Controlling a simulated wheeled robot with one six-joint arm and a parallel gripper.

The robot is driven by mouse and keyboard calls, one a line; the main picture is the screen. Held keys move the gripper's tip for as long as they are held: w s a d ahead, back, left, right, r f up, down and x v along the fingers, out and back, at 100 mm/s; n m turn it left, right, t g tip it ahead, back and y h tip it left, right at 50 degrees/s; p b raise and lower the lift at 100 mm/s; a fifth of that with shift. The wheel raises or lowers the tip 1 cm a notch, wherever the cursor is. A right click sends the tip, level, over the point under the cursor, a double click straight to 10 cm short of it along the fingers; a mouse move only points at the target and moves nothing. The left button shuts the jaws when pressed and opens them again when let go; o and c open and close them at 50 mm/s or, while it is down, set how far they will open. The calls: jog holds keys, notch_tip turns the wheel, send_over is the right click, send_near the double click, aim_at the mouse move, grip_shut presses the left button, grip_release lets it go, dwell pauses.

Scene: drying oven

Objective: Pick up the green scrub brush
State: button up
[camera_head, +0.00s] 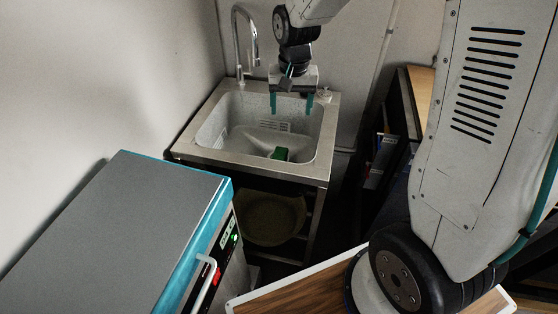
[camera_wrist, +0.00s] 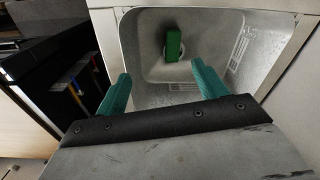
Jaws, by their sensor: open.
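The green scrub brush (camera_head: 280,153) lies in the sink basin, towards its front side in the head view. In the wrist view the brush (camera_wrist: 174,46) is a green block standing out against the grey basin floor, beyond the fingertips. My gripper (camera_head: 291,104) hangs over the back part of the sink with its teal fingers pointing down. In the wrist view my gripper (camera_wrist: 160,76) is open, with nothing between its fingers, and apart from the brush. The sink (camera_head: 184,147) is a grey basin with a pale rim.
A tall curved faucet (camera_head: 240,45) stands at the sink's back left. A drying oven (camera_head: 110,225) with a grey top and teal edge stands front left. A bowl (camera_head: 270,217) sits on the shelf under the sink. Shelving with binders (camera_head: 376,160) stands to the right.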

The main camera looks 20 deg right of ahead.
jog(key=w+f+m, duration=0.1)
jog(key=w+f, duration=0.4)
jog(key=f, duration=0.3)
jog(key=m, duration=0.2)
send_over(279, 157)
notch_tip(279, 157, down, 12)
jog(key=shift+w+a+f, duration=0.1)
jog(key=shift+w+a, duration=0.05)
jog(key=f, duration=0.8)
jog(key=shift+d, duration=0.2)
jog(key=c, duration=1.2)
jog(key=shift+r, duration=0.15)
notch_tip(279, 157, up, 10)
jog(key=shift+f, duration=0.1)
